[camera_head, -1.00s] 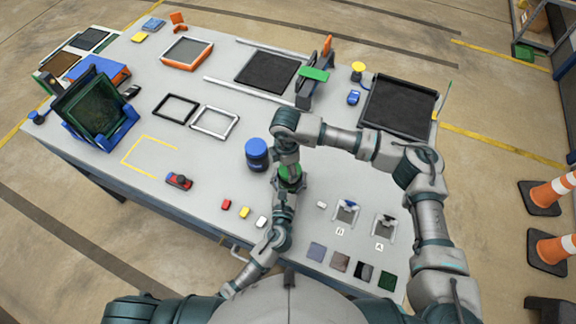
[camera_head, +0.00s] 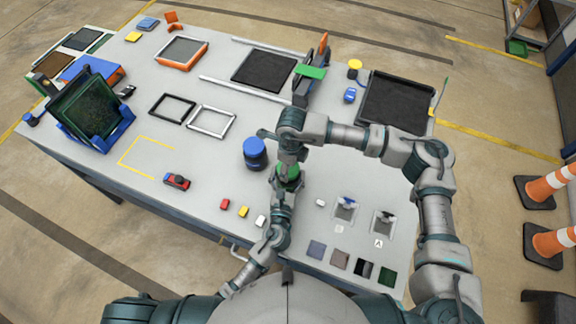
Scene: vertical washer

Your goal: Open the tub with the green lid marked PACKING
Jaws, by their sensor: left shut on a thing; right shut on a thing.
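The tub with the green lid (camera_head: 292,172) stands on the grey table between my two hands. Only parts of the green show; its lettering and most of its body are hidden. My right gripper (camera_head: 289,163) comes down from above and is shut on the green lid. My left gripper (camera_head: 284,188) reaches up from the front edge and is shut on the tub's body. The fingertips of both are largely hidden by my wrists. The lid looks seated on the tub, though I cannot tell for certain.
A dark tub with a blue lid (camera_head: 254,147) stands close on the left. Small red, yellow and white blocks (camera_head: 244,211) lie in front. Two small fixtures (camera_head: 346,208) and several coloured squares (camera_head: 340,260) are on the right. A black tray (camera_head: 397,104) is at the back right.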

